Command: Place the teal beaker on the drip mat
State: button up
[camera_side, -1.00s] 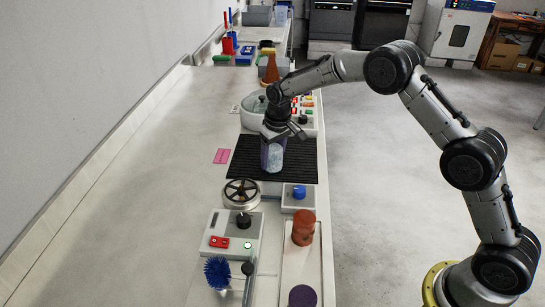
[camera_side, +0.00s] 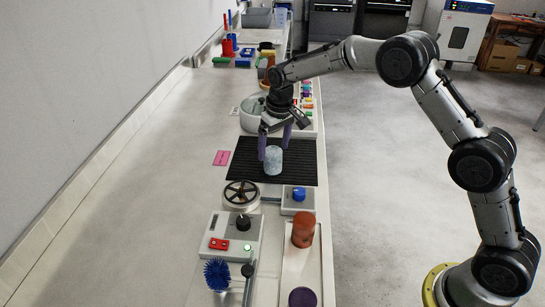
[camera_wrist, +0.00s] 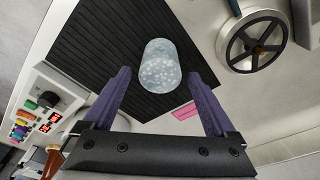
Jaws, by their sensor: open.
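A pale teal-grey speckled beaker (camera_side: 273,160) stands upright on the black ribbed drip mat (camera_side: 304,165). The beaker also shows in the wrist view (camera_wrist: 160,66), with bare mat (camera_wrist: 110,40) around it. My gripper (camera_side: 275,146) is just above and behind the beaker in the side view, its two purple fingers spread apart. In the wrist view my gripper (camera_wrist: 160,90) has one finger on each side, with clear gaps to the beaker. Nothing is held.
A handwheel (camera_side: 241,194) and a box with a blue knob (camera_side: 299,194) stand in front of the mat. A pink card (camera_side: 221,158) lies to its left. A white bowl (camera_side: 249,115) and a button panel (camera_side: 309,120) are behind. The bench at left is clear.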

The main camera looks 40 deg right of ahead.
aim_at(276, 153)
jog(key=r, duration=0.4)
jog(key=s+r, duration=0.1)
jog(key=r, duration=0.2)
jog(key=s+d+r+t, duration=0.1)
jog(key=s+r, duration=0.5)
jog(key=s, duration=0.3)
jog(key=s+d+r+t, duration=0.1)
jog(key=s+r, duration=0.5)
jog(key=s, duration=0.4)
jog(key=s+f+t, duration=0.1)
jog(key=s+f, duration=0.1)
jog(key=s, duration=0.8)
jog(key=s+f, duration=0.2)
jog(key=s, duration=0.8)
jog(key=shift+d+f+t, duration=0.2)
jog(key=shift+d+t, duration=0.2)
